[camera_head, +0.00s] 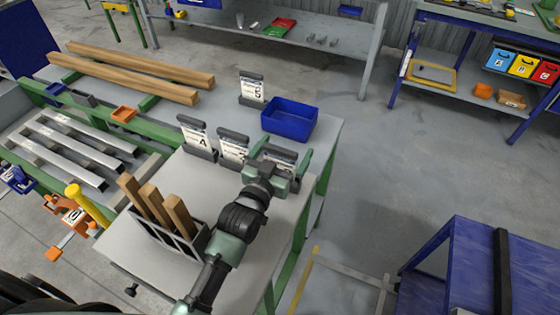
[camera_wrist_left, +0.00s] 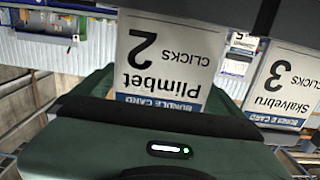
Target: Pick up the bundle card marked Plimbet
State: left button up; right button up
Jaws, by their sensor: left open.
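The Plimbet bundle card (camera_head: 281,153) stands in a dark holder at the right end of the front row of cards on the grey table. In the left wrist view the card (camera_wrist_left: 165,62) appears upside down and reads "Plimbet 2 CLICKS". My left gripper (camera_head: 279,161) is open at this card, with its green fingers on either side of the holder; whether they touch it I cannot tell. The Skalvebru card (camera_wrist_left: 285,82), marked 3, stands beside it and also shows in the head view (camera_head: 233,149). My right gripper is out of view.
A card marked A (camera_head: 196,138) stands left in the row. A card marked 5 (camera_head: 251,89) and a blue bin (camera_head: 289,121) are behind. A holder with wooden sticks (camera_head: 165,233) stands front left. Open floor (camera_head: 360,180) lies right of the table.

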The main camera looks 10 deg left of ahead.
pick_arm(q)
jog(key=c, duration=1.3)
